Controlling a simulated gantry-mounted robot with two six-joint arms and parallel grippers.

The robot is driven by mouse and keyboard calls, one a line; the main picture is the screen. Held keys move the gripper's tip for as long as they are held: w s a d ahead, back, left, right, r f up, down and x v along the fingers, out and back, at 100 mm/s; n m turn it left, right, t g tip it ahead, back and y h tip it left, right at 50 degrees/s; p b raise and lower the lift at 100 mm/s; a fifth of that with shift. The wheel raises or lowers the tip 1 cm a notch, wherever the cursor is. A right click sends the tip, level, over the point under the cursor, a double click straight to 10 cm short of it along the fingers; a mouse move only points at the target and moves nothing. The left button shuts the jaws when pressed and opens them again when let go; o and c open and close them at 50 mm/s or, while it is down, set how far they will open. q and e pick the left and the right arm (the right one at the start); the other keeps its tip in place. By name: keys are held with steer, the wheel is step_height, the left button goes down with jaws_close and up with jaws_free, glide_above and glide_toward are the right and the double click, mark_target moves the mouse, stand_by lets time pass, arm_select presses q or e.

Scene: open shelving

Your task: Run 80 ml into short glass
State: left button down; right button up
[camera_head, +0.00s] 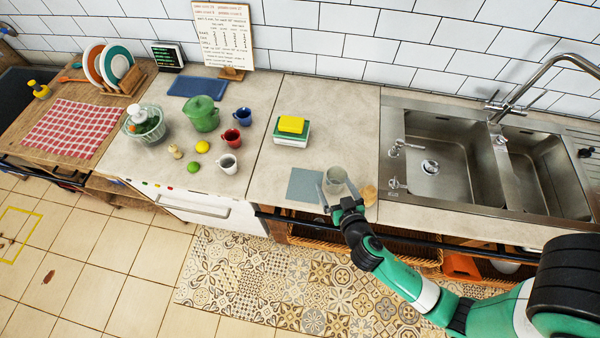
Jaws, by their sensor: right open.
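A short clear glass (336,175) stands on the counter beside a blue-grey square mat (304,186), near the counter's front edge. My right gripper (337,195) is at the near side of the glass, with its fingers spread apart. The fingers reach toward the glass; I cannot tell whether they touch it. The sink's tap (520,92) curves over the double metal sink (440,150) at the right. My left gripper is not in the picture.
A yellow sponge on a green-and-white box (291,137) stands behind the mat. A round wooden coaster (369,195) lies right of the glass. The counter behind the glass is clear.

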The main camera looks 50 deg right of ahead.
mark_target(333, 175)
steer(key=shift+g, duration=0.4)
steer(key=s+f, duration=0.3)
steer(key=shift+s+f+b, duration=0.25)
steer(key=shift+f+b, duration=0.1)
steer(key=shift+f, duration=0.05)
steer(key=shift+s+a, duration=0.25)
steer(key=shift+s, duration=0.05)
steer(key=shift+w+r, duration=0.1)
steer(key=shift+w, duration=0.2)
steer(key=x, duration=0.6)
steer(key=shift+w+d, duration=0.2)
steer(key=shift+d, duration=0.05)
steer(key=x, duration=0.5)
steer(key=shift+d+r, duration=0.3)
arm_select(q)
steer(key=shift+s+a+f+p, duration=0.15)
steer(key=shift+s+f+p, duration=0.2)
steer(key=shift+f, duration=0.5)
arm_select(e)
steer(key=shift+c, duration=0.2)
steer(key=c, duration=1.4)
